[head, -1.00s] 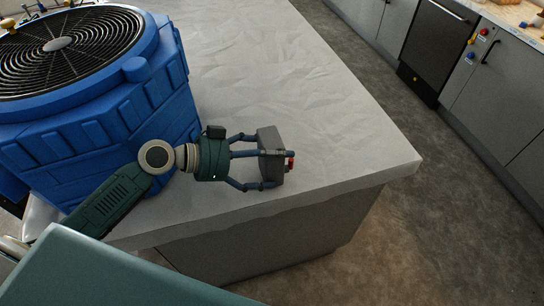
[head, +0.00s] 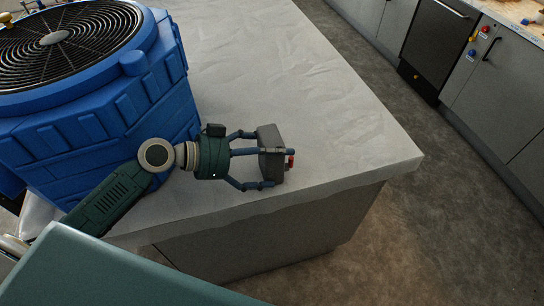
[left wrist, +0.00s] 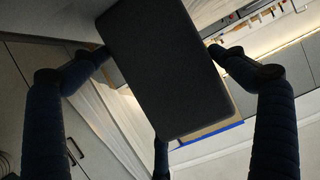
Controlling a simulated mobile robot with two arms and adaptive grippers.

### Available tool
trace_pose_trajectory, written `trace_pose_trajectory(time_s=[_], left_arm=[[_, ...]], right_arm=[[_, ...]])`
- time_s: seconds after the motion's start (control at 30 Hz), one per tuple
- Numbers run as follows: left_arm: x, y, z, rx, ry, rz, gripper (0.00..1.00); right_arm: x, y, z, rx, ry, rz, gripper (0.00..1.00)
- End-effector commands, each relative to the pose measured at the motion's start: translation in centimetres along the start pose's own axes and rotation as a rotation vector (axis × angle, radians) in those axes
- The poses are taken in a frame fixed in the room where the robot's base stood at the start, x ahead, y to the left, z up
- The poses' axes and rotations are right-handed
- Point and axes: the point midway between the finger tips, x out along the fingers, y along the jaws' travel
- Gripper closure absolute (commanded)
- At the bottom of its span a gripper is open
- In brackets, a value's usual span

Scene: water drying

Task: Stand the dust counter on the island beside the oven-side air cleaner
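The dust counter (head: 271,140) is a small dark grey box with a red part on its far-right face. My left gripper (head: 270,160) has its fingers around it, near the front edge of the grey-white island (head: 300,90). In the left wrist view the counter (left wrist: 165,65) is a dark slab between the fingers, their tips at its sides. I cannot tell whether its base touches the island top. A large blue air cleaner (head: 95,125) with a round black grille stands on the island to the left. My right gripper is not in view.
The island top right of and behind the counter is clear, up to its right corner. Across a brown floor (head: 440,210) stand grey cabinets (head: 510,90) and a dark oven-like front (head: 435,45). Small items lie on the far counter.

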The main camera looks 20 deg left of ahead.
Motion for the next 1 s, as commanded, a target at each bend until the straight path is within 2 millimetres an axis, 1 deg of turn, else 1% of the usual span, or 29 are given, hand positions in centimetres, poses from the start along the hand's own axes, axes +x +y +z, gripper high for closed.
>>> trace_pose_trajectory(time_s=[0.27, 0.37, 0.47, 0.7, 0.8, 0.9, 1.0], left_arm=[[0.0, 0.0, 0.1, -0.001, -0.003, 0.001, 0.00], [-0.5, 0.0, 0.2, -0.002, -0.004, -0.001, 0.00], [-1.7, 0.0, 0.2, -0.002, -0.006, -0.001, 0.00], [-6.7, 0.1, 0.2, -0.003, -0.006, 0.000, 0.00], [-8.5, 0.1, 0.2, -0.003, -0.004, 0.000, 0.00], [-10.0, 0.1, 0.1, -0.002, -0.002, 0.000, 0.00], [-11.0, 0.0, 0.0, -0.001, -0.001, 0.000, 0.00]], right_arm=[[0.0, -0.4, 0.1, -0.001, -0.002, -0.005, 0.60], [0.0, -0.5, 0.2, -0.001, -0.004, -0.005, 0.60], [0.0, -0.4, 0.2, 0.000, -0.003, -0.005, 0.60], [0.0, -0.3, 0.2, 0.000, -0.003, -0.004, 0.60], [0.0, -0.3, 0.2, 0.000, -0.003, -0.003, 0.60], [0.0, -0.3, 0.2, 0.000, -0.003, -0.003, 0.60], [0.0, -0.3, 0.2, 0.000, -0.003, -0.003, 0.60]])
